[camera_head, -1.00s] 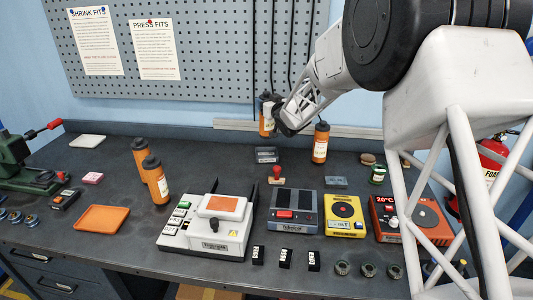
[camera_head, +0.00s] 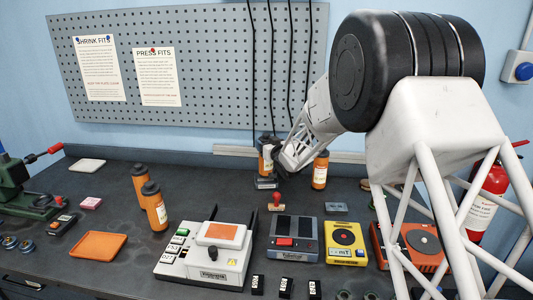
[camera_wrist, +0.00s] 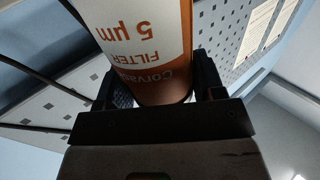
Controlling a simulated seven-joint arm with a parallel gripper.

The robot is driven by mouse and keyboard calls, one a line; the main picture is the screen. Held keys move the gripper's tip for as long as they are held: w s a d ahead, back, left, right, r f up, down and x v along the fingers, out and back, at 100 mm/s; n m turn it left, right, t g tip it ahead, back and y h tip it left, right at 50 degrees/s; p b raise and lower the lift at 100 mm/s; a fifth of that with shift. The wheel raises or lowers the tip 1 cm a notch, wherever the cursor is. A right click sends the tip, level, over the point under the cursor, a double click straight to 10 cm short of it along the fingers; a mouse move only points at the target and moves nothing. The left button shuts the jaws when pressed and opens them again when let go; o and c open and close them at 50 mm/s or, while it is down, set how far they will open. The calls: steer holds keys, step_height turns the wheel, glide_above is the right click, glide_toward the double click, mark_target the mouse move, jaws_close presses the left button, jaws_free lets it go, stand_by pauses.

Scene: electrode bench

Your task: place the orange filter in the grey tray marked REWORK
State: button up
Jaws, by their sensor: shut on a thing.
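My gripper (camera_head: 277,162) is shut on an orange filter (camera_head: 266,158) with a white label and dark cap, held upright at the back of the bench. In the wrist view the filter (camera_wrist: 140,40) fills the space between the jaws; its label reads "5 µm FILTER". A small dark grey box or tray (camera_head: 265,183) with a pale label sits just below the filter in the picture; I cannot read the label, nor tell whether they touch. A pale grey flat tray (camera_head: 87,165) lies at the far left back. No REWORK marking is readable.
Another orange filter (camera_head: 320,172) stands right of my gripper. Two more (camera_head: 139,185) (camera_head: 154,205) stand at left centre, near an orange tray (camera_head: 98,245). A red-handled stamp (camera_head: 277,201) and several instruments (camera_head: 295,238) are in front. The pegboard wall (camera_head: 210,70) is behind.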

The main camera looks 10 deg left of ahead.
steer(key=shift+f, duration=2)
steer(key=o, duration=1.5)
steer(key=shift+v, duration=1.1)
steer(key=shift+s+d+r, duration=0.25)
steer(key=shift+s+r, duration=0.15)
steer(key=shift+r, duration=0.8)
steer(key=shift+s+d+r, duration=0.3)
steer(key=shift+s+r, duration=0.05)
steer(key=shift+r, duration=0.9)
steer(key=shift+s+d+r, duration=0.25)
steer(key=shift+s+r, duration=0.15)
steer(key=shift+r, duration=0.8)
